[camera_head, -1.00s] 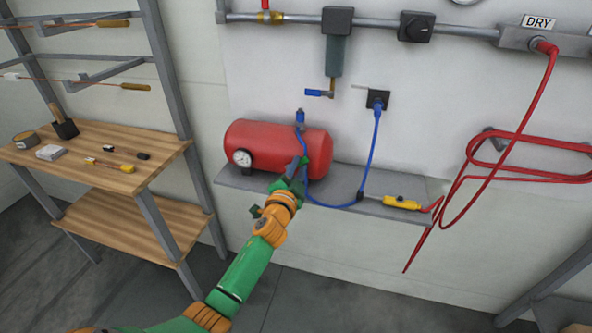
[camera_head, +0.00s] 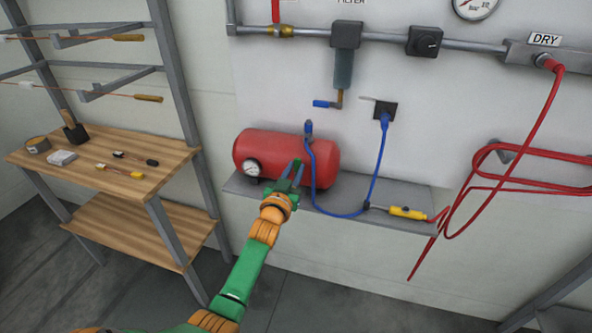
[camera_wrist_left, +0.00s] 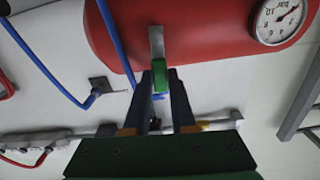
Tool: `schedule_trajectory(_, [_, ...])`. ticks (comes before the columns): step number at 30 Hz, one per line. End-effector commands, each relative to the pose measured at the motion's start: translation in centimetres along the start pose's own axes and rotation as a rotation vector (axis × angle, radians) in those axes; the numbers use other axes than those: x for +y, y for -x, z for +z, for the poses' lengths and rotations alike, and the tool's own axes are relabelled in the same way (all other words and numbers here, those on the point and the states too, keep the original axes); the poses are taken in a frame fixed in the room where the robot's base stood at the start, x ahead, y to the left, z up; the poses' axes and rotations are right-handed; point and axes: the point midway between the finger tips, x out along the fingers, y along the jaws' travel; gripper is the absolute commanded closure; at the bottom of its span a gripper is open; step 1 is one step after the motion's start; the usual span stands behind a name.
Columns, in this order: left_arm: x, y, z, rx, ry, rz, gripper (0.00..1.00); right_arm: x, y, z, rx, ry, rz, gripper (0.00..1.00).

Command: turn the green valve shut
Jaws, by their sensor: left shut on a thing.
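The green valve shows in the left wrist view as a green handle (camera_wrist_left: 161,79) at the end of a pale metal stem in front of the red tank. My left gripper (camera_wrist_left: 162,88) is shut on this handle, one finger on each side. In the head view the left gripper (camera_head: 296,170) is at the front of the red tank (camera_head: 275,150), left of the blue hose. There the fingers largely hide the valve, and its exact angle is hard to read. My right gripper is not in view.
A gauge (camera_head: 252,168) sits on the tank's left end. The blue hose (camera_head: 330,210) loops down beside the gripper to the grey shelf (camera_head: 340,190). A yellow tool (camera_head: 407,213) lies at the shelf's right. A wooden bench (camera_head: 105,165) stands left.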

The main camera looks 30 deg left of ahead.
Motion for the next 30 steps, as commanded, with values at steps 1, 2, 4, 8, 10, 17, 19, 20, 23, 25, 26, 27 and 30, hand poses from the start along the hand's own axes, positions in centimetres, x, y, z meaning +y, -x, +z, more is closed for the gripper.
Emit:
schedule_trajectory(1, [-0.07,0.00,-0.11,0.001,0.018,0.000,1.00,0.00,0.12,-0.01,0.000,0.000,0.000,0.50])
schedule_trajectory(2, [-0.10,0.00,-0.10,0.002,0.029,0.000,1.00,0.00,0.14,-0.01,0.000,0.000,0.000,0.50])
schedule_trajectory(4, [-0.16,0.00,-0.09,0.002,0.051,-0.001,1.00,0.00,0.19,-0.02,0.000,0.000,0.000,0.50])
schedule_trajectory(8, [-0.23,-0.01,-0.06,0.001,0.076,-0.001,1.00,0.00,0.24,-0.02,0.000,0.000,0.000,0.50])
schedule_trajectory(10, [-0.25,-0.01,-0.05,0.001,0.084,-0.001,1.00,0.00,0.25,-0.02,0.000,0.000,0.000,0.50])
schedule_trajectory(17, [-0.27,-0.01,-0.03,0.001,0.092,-0.001,1.00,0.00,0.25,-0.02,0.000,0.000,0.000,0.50])
schedule_trajectory(19, [-0.26,-0.01,-0.03,0.001,0.092,-0.001,1.00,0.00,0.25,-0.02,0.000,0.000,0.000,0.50])
schedule_trajectory(20, [-0.26,-0.01,-0.04,0.001,0.092,-0.001,1.00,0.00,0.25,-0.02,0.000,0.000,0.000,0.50])
schedule_trajectory(23, [-0.26,-0.01,-0.04,0.001,0.091,-0.001,1.00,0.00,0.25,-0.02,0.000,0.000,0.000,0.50])
schedule_trajectory(25, [-0.26,-0.01,-0.04,0.001,0.091,-0.001,0.60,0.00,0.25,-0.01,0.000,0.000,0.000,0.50])
schedule_trajectory(26, [-0.26,-0.01,-0.04,0.001,0.091,-0.001,0.52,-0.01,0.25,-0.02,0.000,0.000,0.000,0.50])
schedule_trajectory(27, [-0.26,-0.01,-0.04,0.001,0.090,-0.001,0.46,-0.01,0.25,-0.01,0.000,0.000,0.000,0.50])
schedule_trajectory(30, [-0.25,-0.01,-0.03,0.001,0.090,0.000,0.46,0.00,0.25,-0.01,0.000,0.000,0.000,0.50])
